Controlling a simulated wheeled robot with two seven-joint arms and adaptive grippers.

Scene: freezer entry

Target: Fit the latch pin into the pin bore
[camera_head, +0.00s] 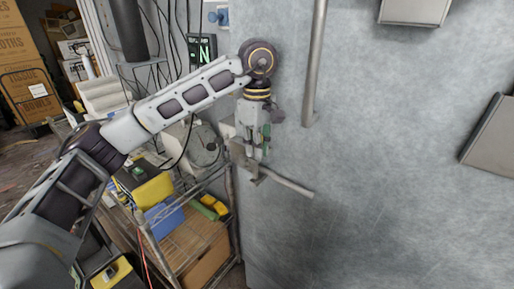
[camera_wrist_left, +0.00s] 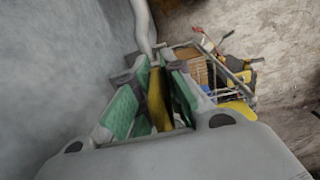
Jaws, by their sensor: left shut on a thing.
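My left gripper (camera_head: 258,148) is at the edge of the grey freezer door, pointing down at the metal latch bracket (camera_head: 241,157). In the left wrist view its green-padded fingers (camera_wrist_left: 155,100) are closed around a yellowish, brass-coloured piece, which looks like the latch pin (camera_wrist_left: 157,96). In the head view the pin is too small and covered by the fingers to make out. The pin bore is not visible; the gripper and bracket hide that spot. I cannot tell whether the pin touches the bracket. My right gripper is not in view.
A grey lever handle (camera_head: 290,185) sticks out to the right below the bracket. A vertical bar (camera_head: 315,70) runs down the door (camera_head: 390,180). A metal cart (camera_head: 190,250) with yellow and blue items stands at lower left.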

